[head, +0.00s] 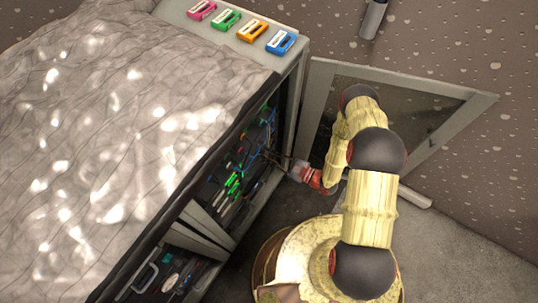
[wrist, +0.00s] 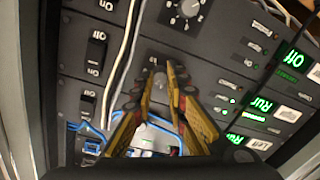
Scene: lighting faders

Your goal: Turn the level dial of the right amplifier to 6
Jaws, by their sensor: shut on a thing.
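In the wrist view my gripper (wrist: 161,68) has its yellow and dark fingers closed around a small grey knob (wrist: 159,82) on a dark panel (wrist: 140,52). The fingers hide most of the knob and its scale, so I cannot read its setting. I cannot tell from the labels which amplifier this panel belongs to. Another round dial (wrist: 187,9) with a printed scale shows on the panel above. In the head view my gripper (head: 290,163) reaches into the open rack (head: 290,95) from the right; its fingertips are hard to make out.
Cables (wrist: 128,45) hang across the panels, close to the fingers. Black rocker switches (wrist: 96,50) lie to the left, and green displays (wrist: 262,104) to the right. An open rack door (head: 318,110) stands behind my arm. Several coloured items (head: 252,31) sit on the rack top.

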